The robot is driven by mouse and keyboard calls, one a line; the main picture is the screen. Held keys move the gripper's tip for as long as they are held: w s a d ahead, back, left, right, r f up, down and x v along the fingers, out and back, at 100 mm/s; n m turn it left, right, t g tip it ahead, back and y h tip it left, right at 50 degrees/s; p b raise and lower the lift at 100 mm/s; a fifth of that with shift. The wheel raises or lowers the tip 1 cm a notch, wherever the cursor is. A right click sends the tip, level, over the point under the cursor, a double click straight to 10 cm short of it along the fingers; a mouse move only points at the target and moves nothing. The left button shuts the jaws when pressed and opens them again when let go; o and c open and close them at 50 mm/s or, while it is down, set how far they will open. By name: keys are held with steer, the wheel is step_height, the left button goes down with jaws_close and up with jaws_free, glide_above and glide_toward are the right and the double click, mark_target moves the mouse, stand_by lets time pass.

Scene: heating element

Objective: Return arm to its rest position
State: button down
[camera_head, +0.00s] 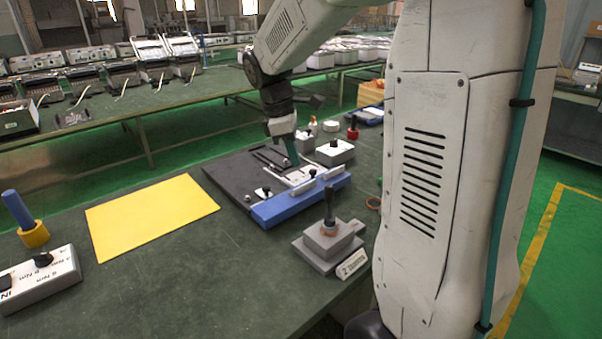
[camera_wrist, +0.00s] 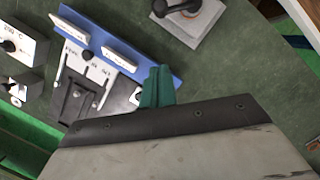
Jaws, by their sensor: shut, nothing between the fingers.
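My arm reaches over the green workbench (camera_head: 180,255) in the head view. My gripper (camera_head: 293,160), with green fingers, points down over the far part of a dark board with a blue front block (camera_head: 265,213). In the wrist view my gripper (camera_wrist: 158,88) shows as closed green fingers, with nothing seen between them. The blue block (camera_wrist: 85,32) and white plate (camera_wrist: 85,62) lie beside the fingers there. I cannot tell whether the fingertips touch the board.
A grey block with an upright black handle (camera_head: 328,240) stands near the bench's right edge. A white control box (camera_head: 334,152) is right of my gripper. A yellow sheet (camera_head: 150,215), a blue-handled tool (camera_head: 22,218) and another control box (camera_head: 40,278) are at left.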

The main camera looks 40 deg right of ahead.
steer(key=shift+v, duration=1.15)
steer(key=s+a+m+t+y, duration=0.1)
steer(key=s+a+m, duration=0.3)
steer(key=s+a, duration=0.3)
steer(key=s+a+m+t+y, duration=0.1)
steer(key=s+a+m, duration=0.4)
steer(key=s, duration=1.1)
steer(key=shift+s+a+m+t, duration=0.25)
steer(key=shift+a+t, duration=0.35)
steer(key=shift+a, duration=0.3)
